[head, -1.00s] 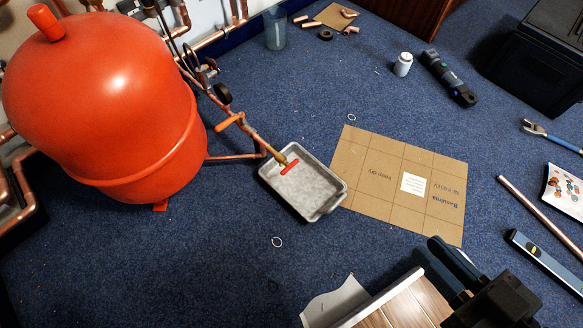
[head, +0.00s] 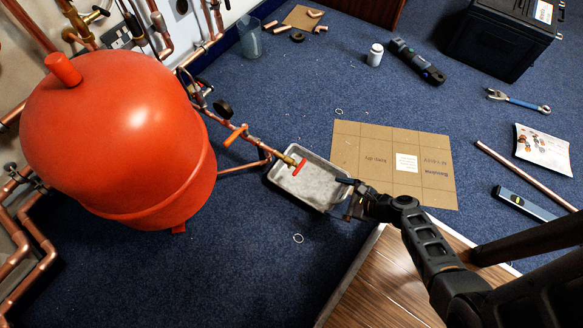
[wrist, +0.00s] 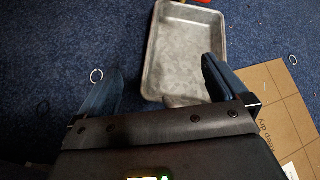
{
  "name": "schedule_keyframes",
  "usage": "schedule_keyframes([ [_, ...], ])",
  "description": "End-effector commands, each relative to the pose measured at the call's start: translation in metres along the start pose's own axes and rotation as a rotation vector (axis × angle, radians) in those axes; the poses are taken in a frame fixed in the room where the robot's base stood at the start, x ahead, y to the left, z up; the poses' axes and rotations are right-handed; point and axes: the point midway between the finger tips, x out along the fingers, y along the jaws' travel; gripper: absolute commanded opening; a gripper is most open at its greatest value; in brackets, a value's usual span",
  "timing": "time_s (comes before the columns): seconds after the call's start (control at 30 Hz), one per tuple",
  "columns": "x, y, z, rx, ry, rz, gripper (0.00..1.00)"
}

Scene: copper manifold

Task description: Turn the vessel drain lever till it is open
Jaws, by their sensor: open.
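A red lever (head: 299,167) sits on the brass drain valve (head: 288,160) at the end of a copper pipe, over a grey metal tray (head: 318,203). The lever lies crosswise to the pipe. The pipe runs from near the red vessel (head: 125,130). My gripper (head: 346,183) is at the tray's right side, apart from the lever. In the wrist view my gripper (wrist: 162,65) is open and empty, its fingers spread at the near end of the tray (wrist: 182,55). Only a sliver of red (wrist: 197,2) shows at that view's top edge.
A second orange lever (head: 235,135) sits on the pipe nearer the vessel. A cardboard sheet (head: 435,178) lies right of the tray. A copper tube (head: 520,172) and a blue level (head: 524,203) lie further right. Blue carpet in front of the tray is mostly clear.

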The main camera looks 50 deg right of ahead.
Motion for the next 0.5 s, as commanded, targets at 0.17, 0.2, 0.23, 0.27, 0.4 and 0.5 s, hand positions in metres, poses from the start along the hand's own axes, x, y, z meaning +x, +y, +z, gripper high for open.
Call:
schedule_keyframes([
  [0.17,0.026,-0.038,0.033,0.264,-0.158,-0.058,1.00],
  [0.2,0.029,-0.042,0.036,0.295,-0.178,-0.064,1.00],
  [0.23,0.031,-0.045,0.039,0.311,-0.191,-0.068,1.00],
  [0.27,0.033,-0.046,0.041,0.323,-0.200,-0.069,1.00],
  [0.4,0.044,-0.049,0.044,0.342,-0.215,-0.071,1.00],
  [0.5,0.058,-0.049,0.046,0.338,-0.213,-0.070,1.00],
])
